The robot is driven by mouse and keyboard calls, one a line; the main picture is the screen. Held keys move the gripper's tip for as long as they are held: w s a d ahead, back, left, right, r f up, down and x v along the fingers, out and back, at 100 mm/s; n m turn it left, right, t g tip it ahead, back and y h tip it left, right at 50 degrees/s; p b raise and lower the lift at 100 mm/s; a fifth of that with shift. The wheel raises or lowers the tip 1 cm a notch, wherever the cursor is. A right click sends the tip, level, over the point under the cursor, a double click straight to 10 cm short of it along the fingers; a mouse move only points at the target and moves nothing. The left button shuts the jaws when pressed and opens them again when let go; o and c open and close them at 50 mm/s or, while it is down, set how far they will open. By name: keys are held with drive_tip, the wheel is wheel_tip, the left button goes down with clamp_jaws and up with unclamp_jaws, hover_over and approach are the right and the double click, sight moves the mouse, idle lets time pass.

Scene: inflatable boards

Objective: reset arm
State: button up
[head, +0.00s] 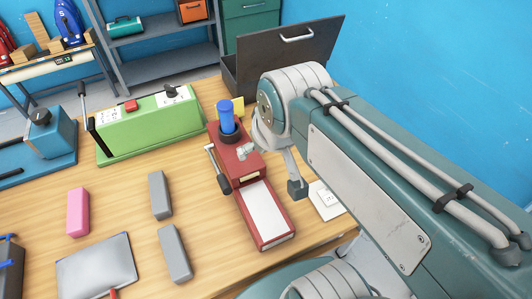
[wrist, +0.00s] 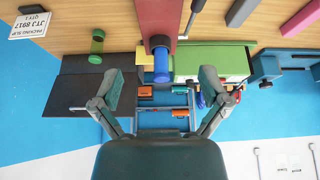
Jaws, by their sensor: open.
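My arm reaches in from the right in the head view and hides part of the table. My gripper (head: 272,168) is above the wooden table (head: 120,180), beside the red device (head: 229,160) with a blue cylinder (head: 227,117) on top. In the wrist view my gripper (wrist: 160,98) has its two fingers spread wide, with nothing held between them. That view looks upside down, with the table at the top. The blue cylinder (wrist: 161,68) shows beyond the fingers there. Part of the gripper is hidden by my arm in the head view.
A green device (head: 150,125) and a blue device (head: 45,138) stand to the left. Grey blocks (head: 160,195), a pink block (head: 78,212) and a grey panel (head: 97,266) lie in front. A dark open box (head: 287,55) stands behind my arm. Blue walls (head: 430,80) rise behind.

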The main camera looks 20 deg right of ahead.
drive_tip(key=s+f, duration=0.1)
drive_tip(key=s, duration=0.2)
drive_tip(key=shift+f, duration=0.4)
idle(0.9)
